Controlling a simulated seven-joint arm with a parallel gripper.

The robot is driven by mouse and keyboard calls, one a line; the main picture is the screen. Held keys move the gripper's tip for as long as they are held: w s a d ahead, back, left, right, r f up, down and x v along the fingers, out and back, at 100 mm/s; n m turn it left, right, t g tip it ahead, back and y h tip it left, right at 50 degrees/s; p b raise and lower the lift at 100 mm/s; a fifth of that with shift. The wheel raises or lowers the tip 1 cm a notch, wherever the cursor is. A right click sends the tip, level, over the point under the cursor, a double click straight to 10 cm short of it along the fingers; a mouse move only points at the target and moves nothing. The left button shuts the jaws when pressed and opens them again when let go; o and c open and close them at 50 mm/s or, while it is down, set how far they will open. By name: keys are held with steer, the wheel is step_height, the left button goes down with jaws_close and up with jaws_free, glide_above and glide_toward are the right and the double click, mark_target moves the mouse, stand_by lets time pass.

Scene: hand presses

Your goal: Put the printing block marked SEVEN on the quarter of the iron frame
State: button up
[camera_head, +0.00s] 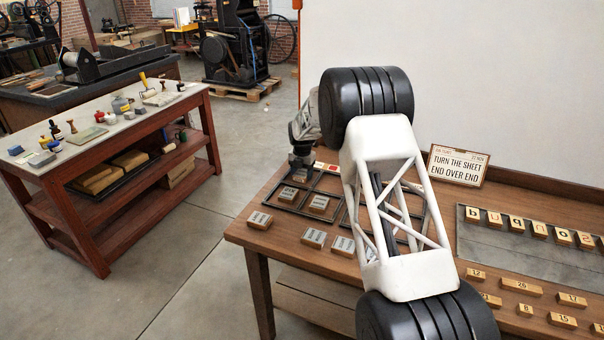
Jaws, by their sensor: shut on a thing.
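The dark iron frame (275,191) lies on the wooden table, divided by bars into compartments; my arm hides part of it. My gripper (301,163) is over the frame's back left part, shut on a small block (299,177). Its marking is too small to read, and I cannot tell whether it touches the frame or table. Two blocks, one at left (288,194) and one right of it (319,204), sit inside the frame. Three more, a left one (260,220), a middle one (314,238) and a right one (342,245), lie in front of it. I cannot tell which block reads SEVEN.
A sign (458,166) reading "TURN THE SHEET END OVER END" stands at the table's back. A grey plate (500,240) with lettered blocks lies at the right, and several numbered wooden blocks (521,287) lie before it. A red-brown bench (110,130) stands apart at left.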

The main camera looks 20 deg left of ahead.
mark_target(302, 173)
steer(key=shift+f, duration=0.1)
steer(key=o, duration=1)
steer(key=shift+f, duration=0.1)
steer(key=shift+o, duration=0.2)
step_height(302, 173, up, 12)
stand_by(0.5)
steer(key=shift+d+r, duration=0.1)
steer(key=shift+r, duration=0.15)
stand_by(0.3)
